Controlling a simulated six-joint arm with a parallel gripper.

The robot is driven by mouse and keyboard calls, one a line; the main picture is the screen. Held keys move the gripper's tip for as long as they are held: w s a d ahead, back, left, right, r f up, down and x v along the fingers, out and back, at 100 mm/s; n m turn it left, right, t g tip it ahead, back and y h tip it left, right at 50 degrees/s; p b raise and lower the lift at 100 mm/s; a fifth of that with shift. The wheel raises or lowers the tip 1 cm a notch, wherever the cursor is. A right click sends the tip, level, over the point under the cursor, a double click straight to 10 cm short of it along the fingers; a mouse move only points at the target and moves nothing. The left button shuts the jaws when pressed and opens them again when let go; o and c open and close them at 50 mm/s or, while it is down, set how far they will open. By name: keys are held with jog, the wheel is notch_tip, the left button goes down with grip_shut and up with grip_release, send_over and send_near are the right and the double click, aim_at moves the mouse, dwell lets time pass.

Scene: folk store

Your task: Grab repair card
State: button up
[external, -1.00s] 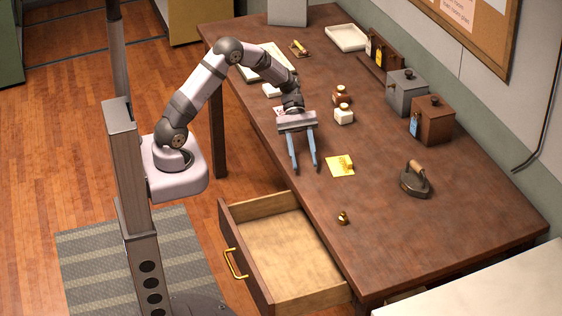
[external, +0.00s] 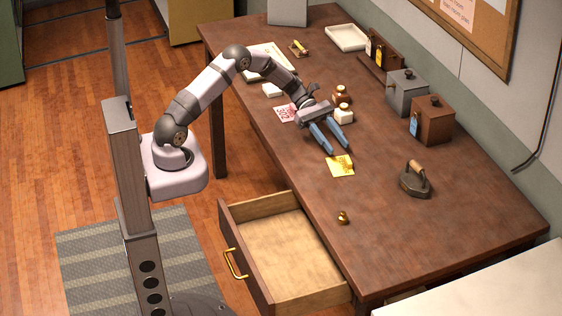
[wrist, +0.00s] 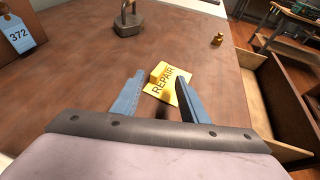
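The yellow repair card (external: 341,167) lies on the wooden table, in the middle of its near half. In the wrist view the card (wrist: 176,92) reads "REPAIR" and has a small raised yellow block on it. My gripper (external: 341,151) is open and empty, with its blue fingers pointing down toward the card. In the wrist view the card shows between and just beyond the fingertips (wrist: 160,75). I cannot tell the exact height of the fingertips above the table.
A white-bodied bottle (external: 344,116) and a brown one (external: 341,95) stand close by my gripper. A pink card (external: 285,114) lies to the left. An open drawer (external: 234,254) juts out in front.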

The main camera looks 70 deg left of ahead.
aim_at(347, 158)
jog(key=p+x, duration=0.2)
jog(key=x, duration=0.2)
jog(key=shift+w+d+r, duration=0.1)
jog(key=shift+d, duration=0.05)
jog(key=shift+w+d+f, duration=0.1)
jog(key=shift+d+f, duration=0.15)
jog(key=shift+d, duration=0.1)
grip_shut()
